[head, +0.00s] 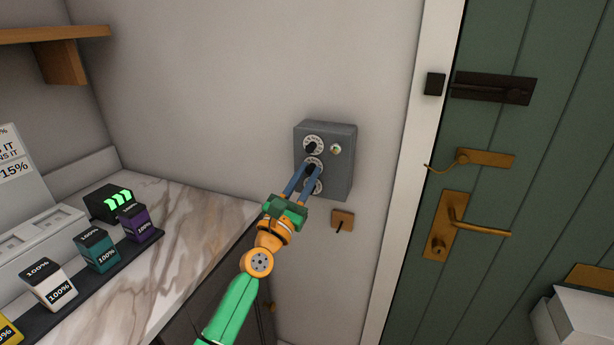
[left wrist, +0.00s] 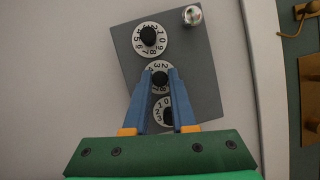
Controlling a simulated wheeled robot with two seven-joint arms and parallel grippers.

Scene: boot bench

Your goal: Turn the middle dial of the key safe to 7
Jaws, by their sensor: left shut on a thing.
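The key safe (head: 343,160) is a grey box on the wall with dials one above another and a round metal knob (head: 336,149) at the upper right. The top dial (head: 313,145) has a white numbered ring and a black grip. The middle dial (left wrist: 159,77) sits between the tips of my left gripper (head: 309,169), which is shut on its black grip. Its figures are partly covered by the blue fingers, so its setting cannot be read for sure. The bottom dial (left wrist: 167,115) shows between the fingers in the left wrist view. My right gripper is not in view.
A small wooden plate with a dark hook (head: 342,220) is on the wall below the safe. A green door (head: 540,140) with brass handle is at the right. A marble counter (head: 170,210) with several labelled boxes stands at the left, below a wooden shelf (head: 50,34).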

